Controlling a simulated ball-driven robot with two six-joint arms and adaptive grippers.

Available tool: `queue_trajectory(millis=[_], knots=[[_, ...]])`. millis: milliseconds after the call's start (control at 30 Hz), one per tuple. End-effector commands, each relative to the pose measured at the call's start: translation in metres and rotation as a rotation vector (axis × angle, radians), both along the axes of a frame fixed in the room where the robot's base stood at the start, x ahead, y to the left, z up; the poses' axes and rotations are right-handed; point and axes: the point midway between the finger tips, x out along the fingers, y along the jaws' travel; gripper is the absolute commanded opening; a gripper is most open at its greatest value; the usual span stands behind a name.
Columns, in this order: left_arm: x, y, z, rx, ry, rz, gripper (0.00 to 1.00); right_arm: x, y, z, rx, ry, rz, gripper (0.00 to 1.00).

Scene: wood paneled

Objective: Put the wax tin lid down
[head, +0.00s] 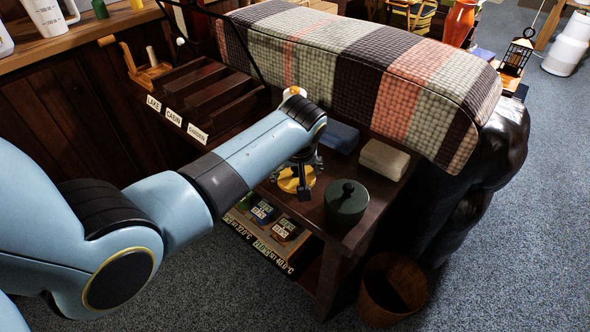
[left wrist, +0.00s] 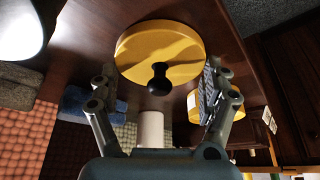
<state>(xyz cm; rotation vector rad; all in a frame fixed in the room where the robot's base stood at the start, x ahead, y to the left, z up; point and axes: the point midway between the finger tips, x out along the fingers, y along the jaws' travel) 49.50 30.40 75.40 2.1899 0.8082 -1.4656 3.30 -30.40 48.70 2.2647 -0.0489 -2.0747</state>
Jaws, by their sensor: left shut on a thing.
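The wax tin lid is a yellow-gold disc with a black knob; it shows under my left gripper (head: 299,178) in the head view (head: 288,184) and large in the left wrist view (left wrist: 160,42). In the left wrist view my left gripper (left wrist: 160,88) has its fingers on either side of the lid, and it is shut on it. The lid is over the dark wooden table, and I cannot tell if it touches the top. Another yellow round thing (left wrist: 194,104), partly hidden behind a finger, shows in the left wrist view. My right gripper is not in view.
A dark green lidded pot (head: 347,204) stands right of the lid. Blue (head: 338,136) and beige (head: 384,159) folded towels lie behind. A slotted wooden rack (head: 215,95) is at the left. A basket (head: 392,292) stands on the floor. Bare table top (head: 318,208) shows near the pot.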

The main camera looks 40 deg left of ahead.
Motion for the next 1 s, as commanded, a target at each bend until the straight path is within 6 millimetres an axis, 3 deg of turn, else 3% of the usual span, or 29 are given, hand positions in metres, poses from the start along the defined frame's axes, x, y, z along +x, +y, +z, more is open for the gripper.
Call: queue_trajectory(millis=[167, 200, 333, 667, 767, 1000], knots=[[0.0, 0.0, -0.003, 0.0, 0.0, 0.0, 0.59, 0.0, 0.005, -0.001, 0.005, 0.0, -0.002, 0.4], [0.0, 0.0, -0.002, 0.0, 0.0, 0.0, 0.84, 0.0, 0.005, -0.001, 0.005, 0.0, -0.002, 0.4], [0.0, 0.0, -0.002, 0.0, 0.0, 0.0, 1.0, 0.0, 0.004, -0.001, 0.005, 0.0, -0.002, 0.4], [0.001, 0.0, 0.003, 0.0, -0.001, 0.0, 1.0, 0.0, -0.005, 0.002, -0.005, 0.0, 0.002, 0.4], [-0.003, -0.004, 0.015, -0.001, -0.004, 0.0, 1.0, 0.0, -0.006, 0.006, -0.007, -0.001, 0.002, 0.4], [-0.018, -0.017, 0.065, -0.002, -0.004, 0.0, 1.0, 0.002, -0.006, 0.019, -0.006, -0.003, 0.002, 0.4]])
